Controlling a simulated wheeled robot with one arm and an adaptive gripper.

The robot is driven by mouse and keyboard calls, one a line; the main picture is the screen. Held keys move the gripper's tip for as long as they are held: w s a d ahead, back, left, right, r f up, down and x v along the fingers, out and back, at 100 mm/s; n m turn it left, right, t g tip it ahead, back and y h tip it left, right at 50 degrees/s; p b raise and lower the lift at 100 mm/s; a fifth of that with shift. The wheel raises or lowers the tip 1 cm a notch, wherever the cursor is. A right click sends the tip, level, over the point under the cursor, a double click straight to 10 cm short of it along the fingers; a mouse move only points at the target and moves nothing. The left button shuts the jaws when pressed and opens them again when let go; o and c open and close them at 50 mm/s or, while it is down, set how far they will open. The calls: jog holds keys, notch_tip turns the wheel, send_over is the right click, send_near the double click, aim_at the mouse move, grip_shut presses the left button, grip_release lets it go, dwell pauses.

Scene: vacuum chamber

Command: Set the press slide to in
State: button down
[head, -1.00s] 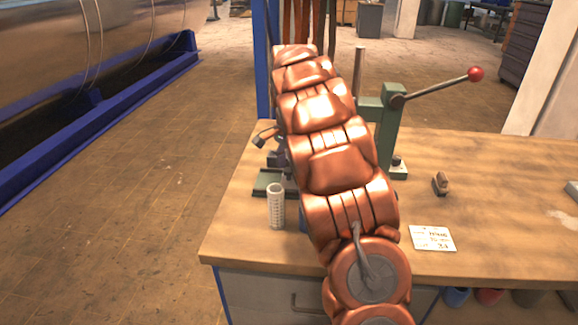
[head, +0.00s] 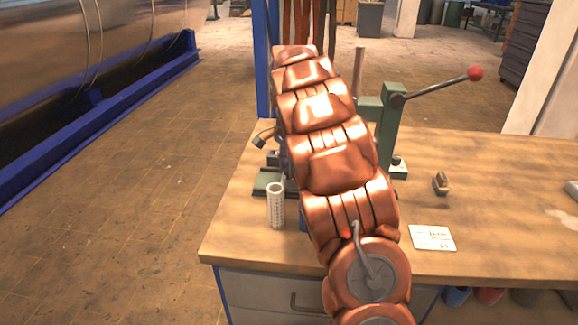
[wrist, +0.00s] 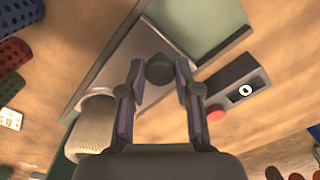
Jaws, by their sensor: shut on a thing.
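The green press (head: 390,115) stands on the wooden bench, mostly behind my copper arm. Its lever slants up to the right and ends in a red ball (head: 475,73). In the wrist view a pale grey metal slide plate (wrist: 145,52) lies beside the green press part (wrist: 200,22). A dark round knob (wrist: 160,68) is at the plate. My gripper (wrist: 160,80) is shut on this knob, with one finger on each side. The arm hides the gripper and the knob in the head view. I cannot tell how far the slide is in.
A white perforated cylinder (head: 276,205) stands on the bench (head: 500,215) at left. A grey box (wrist: 238,82) with a red button is close right of the gripper in the wrist view. A brush-like block (head: 440,184) and a white card (head: 432,238) lie on the bench.

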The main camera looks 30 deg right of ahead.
jog(key=shift+s+d, duration=1.3)
jog(key=shift+d, duration=0.2)
jog(key=c, duration=0.8)
grip_release()
jog(key=shift+s, duration=0.1)
jog(key=shift+c, duration=0.2)
jog(key=shift+r, duration=0.6)
notch_tip(320, 180, up, 11)
jog(key=shift+f, duration=0.15)
